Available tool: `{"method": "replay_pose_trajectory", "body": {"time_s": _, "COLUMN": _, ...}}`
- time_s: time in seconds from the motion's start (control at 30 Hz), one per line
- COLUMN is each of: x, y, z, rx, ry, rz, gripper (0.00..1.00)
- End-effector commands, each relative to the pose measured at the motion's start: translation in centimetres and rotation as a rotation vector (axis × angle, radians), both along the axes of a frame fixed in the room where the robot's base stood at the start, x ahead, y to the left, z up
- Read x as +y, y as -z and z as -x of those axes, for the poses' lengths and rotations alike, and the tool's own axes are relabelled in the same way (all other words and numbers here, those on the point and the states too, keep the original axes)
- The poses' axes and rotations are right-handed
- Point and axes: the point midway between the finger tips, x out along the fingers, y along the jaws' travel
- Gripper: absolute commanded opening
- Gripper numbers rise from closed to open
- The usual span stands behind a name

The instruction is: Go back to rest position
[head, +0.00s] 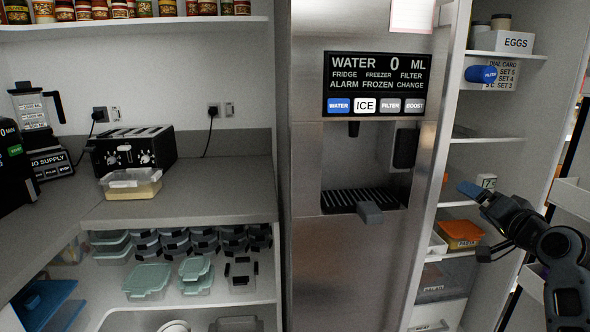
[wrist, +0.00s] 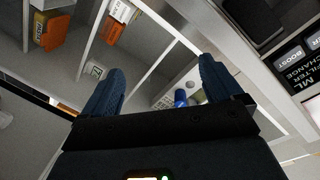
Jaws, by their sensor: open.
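My gripper (head: 478,192) is at the right of the head view, in front of the open fridge compartment and beside the edge of the steel door with the dispenser. In the wrist view my gripper (wrist: 160,85) shows two blue fingers spread wide apart with nothing between them. It is open and empty. The fridge shelves (wrist: 125,45) lie beyond the fingers. A blue filter cylinder (head: 481,74) sits in the upper compartment, and a blue cylinder (wrist: 181,97) also shows between the fingers, farther back.
The steel dispenser door (head: 345,270) stands at the centre. An orange container (head: 460,234) is on a shelf near my gripper, with an egg box (head: 502,42) above. A toaster (head: 132,150) and a lidded container (head: 131,184) stand on the left counter (head: 215,175).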

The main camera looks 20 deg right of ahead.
Motion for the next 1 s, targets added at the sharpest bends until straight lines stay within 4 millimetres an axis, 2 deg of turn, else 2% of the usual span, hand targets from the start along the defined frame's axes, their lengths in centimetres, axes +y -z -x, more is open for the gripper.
{"method": "replay_pose_trajectory", "body": {"time_s": 0.03, "x": 2.2, "y": 2.5, "z": 0.5, "rx": 0.020, "ry": -0.003, "rz": 0.001, "gripper": 0.93}}
{"method": "replay_pose_trajectory", "body": {"time_s": 0.2, "x": 8.3, "y": 8.5, "z": 3.0, "rx": 0.066, "ry": -0.003, "rz": 0.038, "gripper": 0.93}}
{"method": "replay_pose_trajectory", "body": {"time_s": 0.37, "x": 13.8, "y": 12.9, "z": 6.5, "rx": 0.112, "ry": -0.013, "rz": 0.088, "gripper": 0.93}}
{"method": "replay_pose_trajectory", "body": {"time_s": 0.5, "x": 18.4, "y": 15.9, "z": 10.3, "rx": 0.153, "ry": -0.030, "rz": 0.140, "gripper": 0.93}}
{"method": "replay_pose_trajectory", "body": {"time_s": 0.73, "x": 25.0, "y": 18.7, "z": 17.5, "rx": 0.212, "ry": -0.076, "rz": 0.244, "gripper": 0.93}}
{"method": "replay_pose_trajectory", "body": {"time_s": 1.0, "x": 30.9, "y": 18.9, "z": 26.7, "rx": 0.264, "ry": -0.163, "rz": 0.390, "gripper": 0.93}}
